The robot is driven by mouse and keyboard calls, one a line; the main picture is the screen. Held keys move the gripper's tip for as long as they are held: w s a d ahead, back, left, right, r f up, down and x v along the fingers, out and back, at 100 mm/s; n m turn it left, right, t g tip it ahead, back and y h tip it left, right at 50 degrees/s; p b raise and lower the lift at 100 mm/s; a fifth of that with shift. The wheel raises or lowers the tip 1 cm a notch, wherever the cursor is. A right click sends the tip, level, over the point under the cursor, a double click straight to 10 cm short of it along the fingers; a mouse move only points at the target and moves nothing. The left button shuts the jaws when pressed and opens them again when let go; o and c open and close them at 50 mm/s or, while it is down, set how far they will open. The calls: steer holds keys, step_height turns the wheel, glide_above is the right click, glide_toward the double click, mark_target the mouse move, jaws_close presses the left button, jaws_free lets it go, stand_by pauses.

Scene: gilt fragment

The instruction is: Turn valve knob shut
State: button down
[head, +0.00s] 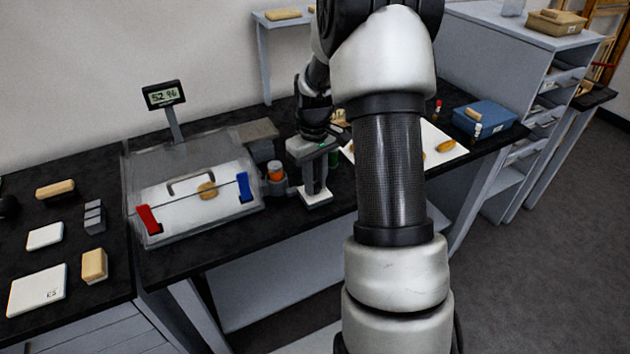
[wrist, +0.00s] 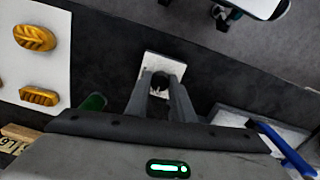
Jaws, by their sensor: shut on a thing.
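My gripper (head: 315,188) points straight down at the front of the black bench, just right of the clear-lidded case. In the wrist view its two fingers (wrist: 165,92) are closed around a small dark knob (wrist: 159,83), which I take as the valve knob. The knob sits on a small white plate (wrist: 150,64), which also shows below the fingers in the head view (head: 317,202). The fingers hide most of the knob, so how far it is turned cannot be told.
The clear case (head: 185,205) has a red clip (head: 149,219), a blue clip (head: 244,187) and a display (head: 163,95) reading about 52 %. An orange-topped container (head: 275,171) stands close left of my gripper. A white sheet with gilt pieces (wrist: 36,38) and a blue box (head: 485,119) lie right.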

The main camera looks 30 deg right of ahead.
steer(key=c, duration=1.5)
jaws_free()
steer(key=shift+c, duration=0.2)
step_height(320, 180, up, 18)
steer(key=p, duration=0.2)
steer(key=shift+f, duration=0.25)
steer(key=shift+a, duration=0.1)
